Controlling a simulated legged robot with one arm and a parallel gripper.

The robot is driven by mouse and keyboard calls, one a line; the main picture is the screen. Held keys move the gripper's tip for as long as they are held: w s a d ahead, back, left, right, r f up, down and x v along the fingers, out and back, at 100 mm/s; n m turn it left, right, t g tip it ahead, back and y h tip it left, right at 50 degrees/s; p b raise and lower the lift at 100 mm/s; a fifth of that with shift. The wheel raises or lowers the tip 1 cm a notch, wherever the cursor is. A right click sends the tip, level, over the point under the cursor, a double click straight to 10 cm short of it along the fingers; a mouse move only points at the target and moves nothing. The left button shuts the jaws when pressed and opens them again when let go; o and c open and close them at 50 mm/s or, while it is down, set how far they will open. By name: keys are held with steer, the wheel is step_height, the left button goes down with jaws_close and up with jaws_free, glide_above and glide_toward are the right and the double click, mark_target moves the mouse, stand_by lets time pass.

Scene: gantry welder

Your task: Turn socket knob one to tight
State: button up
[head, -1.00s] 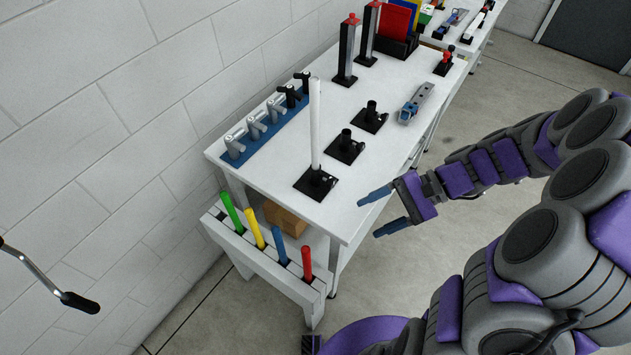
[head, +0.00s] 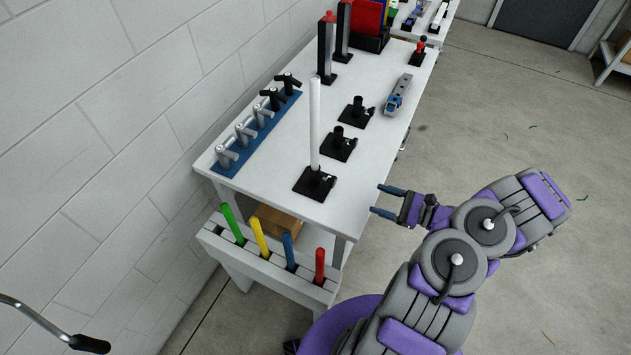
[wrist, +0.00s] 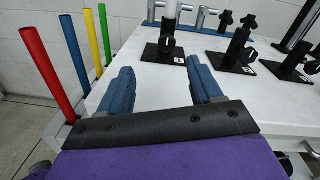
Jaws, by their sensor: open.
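Three black sockets stand in a row on the white table. The nearest socket (head: 308,189) holds an upright white rod (head: 314,120). In the wrist view its plate (wrist: 151,54) has a small white label, and its black knob (wrist: 166,44) faces me. The knob's exact angle is hard to tell. My gripper (head: 379,199) is open and empty, just off the table's right edge, to the right of the nearest socket. In the wrist view my gripper (wrist: 159,70) has its blue fingers spread, with that knob beyond them and roughly between them, apart from both.
Two empty sockets, one middle (head: 338,148) and one far (head: 356,112), stand behind. A blue rail (head: 232,155) with several handles lies along the wall side. A rack (head: 270,262) with green, yellow, blue and red rods is at the table's near end.

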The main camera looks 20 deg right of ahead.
mark_target(335, 182)
steer(key=shift+m+t, duration=0.3)
steer(key=shift+m, duration=0.1)
steer(key=b+x, duration=0.1)
steer(key=x, duration=0.3)
steer(key=f+b+x, duration=0.1)
steer(key=x, duration=0.4)
steer(key=f+b+x, duration=0.1)
steer(key=x, duration=0.4)
steer(key=shift+w+d, duration=0.1)
steer(key=shift+w, duration=0.3)
steer(key=shift+w+a+f, duration=0.1)
steer(key=shift+w+a, duration=0.15)
steer(key=shift+w, duration=0.45)
steer(key=shift+a, duration=0.55)
steer(key=shift+c, duration=0.3)
steer(key=shift+d, duration=0.35)
steer(key=c, duration=1)
